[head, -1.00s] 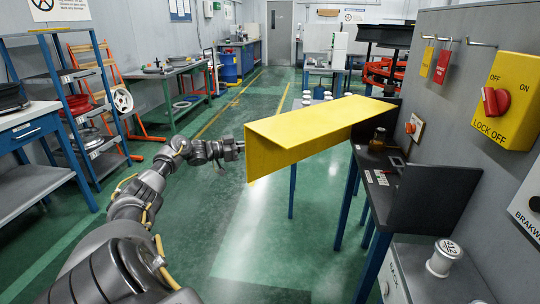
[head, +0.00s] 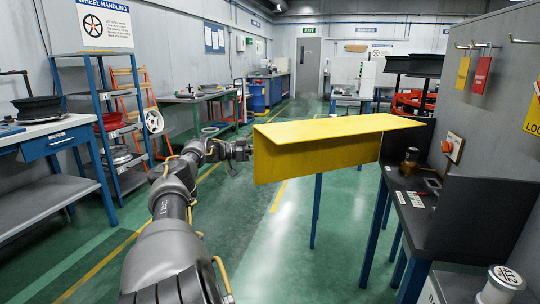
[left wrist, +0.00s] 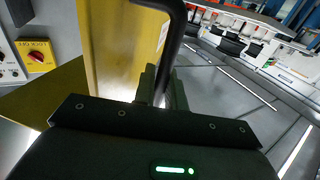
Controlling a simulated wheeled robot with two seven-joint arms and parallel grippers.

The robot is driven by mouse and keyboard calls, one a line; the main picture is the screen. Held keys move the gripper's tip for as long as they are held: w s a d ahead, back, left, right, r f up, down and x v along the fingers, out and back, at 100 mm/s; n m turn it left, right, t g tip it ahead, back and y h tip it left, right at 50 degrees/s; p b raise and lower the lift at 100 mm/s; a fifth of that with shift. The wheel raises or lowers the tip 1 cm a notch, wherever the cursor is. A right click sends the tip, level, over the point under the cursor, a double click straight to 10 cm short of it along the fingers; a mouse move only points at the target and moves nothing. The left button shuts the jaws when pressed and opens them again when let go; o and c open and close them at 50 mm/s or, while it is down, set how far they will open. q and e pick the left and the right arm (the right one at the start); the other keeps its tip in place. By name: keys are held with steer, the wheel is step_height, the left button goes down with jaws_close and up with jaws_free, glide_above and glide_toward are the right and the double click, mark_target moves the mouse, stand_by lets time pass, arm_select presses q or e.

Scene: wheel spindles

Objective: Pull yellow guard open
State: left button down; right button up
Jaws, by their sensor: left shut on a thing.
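The yellow guard (head: 330,158) is a bent sheet with a flat top and a front face hanging down. It juts out left from the black machine housing at right, above the green floor. My left gripper (head: 249,149) is at the guard's left end in the head view. In the left wrist view, my left gripper (left wrist: 162,88) is shut on a black bar handle (left wrist: 179,30) beside the yellow guard (left wrist: 115,50). The handle is hidden in the head view. My right gripper is out of view.
A dark machine bench (head: 425,215) with blue legs stands under and right of the guard. A grey panel (head: 470,100) with hanging tags rises at right. Shelving (head: 90,110) and a worktable (head: 45,150) line the left. The floor aisle (head: 285,255) between is clear.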

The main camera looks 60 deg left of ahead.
arm_select(q)
steer(key=shift+a+f, duration=0.1)
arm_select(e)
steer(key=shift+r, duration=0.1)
arm_select(q)
steer(key=c, duration=1.9)
jaws_free()
steer(key=shift+o, duration=0.4)
steer(key=shift+s, duration=0.1)
steer(key=shift+s, duration=0.1)
